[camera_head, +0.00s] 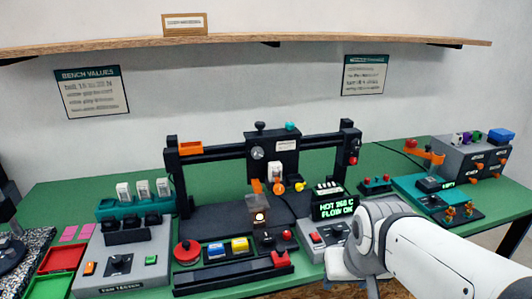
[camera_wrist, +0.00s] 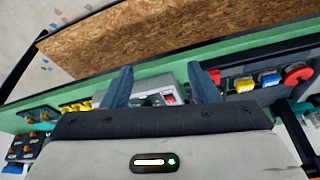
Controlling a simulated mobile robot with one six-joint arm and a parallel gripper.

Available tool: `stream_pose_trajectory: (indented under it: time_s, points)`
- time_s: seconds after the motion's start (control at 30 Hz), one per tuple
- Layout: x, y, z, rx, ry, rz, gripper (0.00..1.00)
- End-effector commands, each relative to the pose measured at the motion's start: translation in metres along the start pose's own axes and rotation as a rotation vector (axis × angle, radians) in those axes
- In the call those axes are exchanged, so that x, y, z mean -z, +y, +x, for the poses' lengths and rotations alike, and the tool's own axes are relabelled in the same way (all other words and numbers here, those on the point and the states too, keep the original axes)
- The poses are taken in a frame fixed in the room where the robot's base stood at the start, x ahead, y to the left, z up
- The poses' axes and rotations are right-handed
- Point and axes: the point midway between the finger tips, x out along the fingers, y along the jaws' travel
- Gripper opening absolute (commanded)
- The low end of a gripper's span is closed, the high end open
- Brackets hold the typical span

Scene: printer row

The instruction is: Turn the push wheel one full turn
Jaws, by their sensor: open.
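My gripper (camera_wrist: 160,86) is open, with two dark fingers apart and nothing held. It is near the bench's front edge, well right of the wheel in the head view and not touching it. In the head view my wrist hides the fingertips.
A grey box with a red switch (camera_wrist: 168,98) lies beyond my fingers. Blue (camera_head: 215,249) and yellow (camera_head: 239,244) buttons and a red part (camera_head: 280,258) sit right of the wheel. The printer gantry (camera_head: 173,175) rises behind. A grey tester box (camera_head: 125,265) stands left.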

Motion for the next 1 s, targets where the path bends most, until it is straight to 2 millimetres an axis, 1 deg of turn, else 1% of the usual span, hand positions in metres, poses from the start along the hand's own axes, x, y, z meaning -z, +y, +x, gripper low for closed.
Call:
stream_pose_trajectory:
  time_s: [0.03, 0.07, 0.1, 0.17, 0.2, 0.23, 0.27, 0.3, 0.4, 0.5, 0.6, 0.7, 0.8, 0.87, 1.0]
  points:
    - [0.016, -0.007, 0.013, 0.011, 0.058, -0.016, 0.54]
    - [0.029, -0.011, 0.018, 0.018, 0.107, -0.023, 0.54]
    - [0.05, -0.018, 0.024, 0.029, 0.179, -0.034, 0.54]
    - [0.083, -0.031, 0.032, 0.05, 0.303, -0.051, 0.54]
    - [0.106, -0.041, 0.035, 0.067, 0.391, -0.061, 0.54]
    - [0.123, -0.05, 0.036, 0.081, 0.458, -0.067, 0.54]
    - [0.139, -0.058, 0.037, 0.095, 0.523, -0.073, 0.54]
    - [0.16, -0.07, 0.036, 0.114, 0.61, -0.08, 0.54]
    - [0.203, -0.098, 0.03, 0.165, 0.814, -0.089, 0.54]
    - [0.233, -0.122, 0.019, 0.211, 0.983, -0.092, 0.54]
    - [0.252, -0.139, 0.008, 0.245, 1.108, -0.087, 0.54]
    - [0.262, -0.148, 0.0, 0.266, 1.186, -0.083, 0.54]
    - [0.269, -0.153, -0.005, 0.276, 1.225, -0.08, 0.54]
    - [0.274, -0.155, -0.004, 0.277, 1.23, -0.079, 0.54]
    - [0.291, -0.159, 0.001, 0.276, 1.23, -0.078, 0.54]
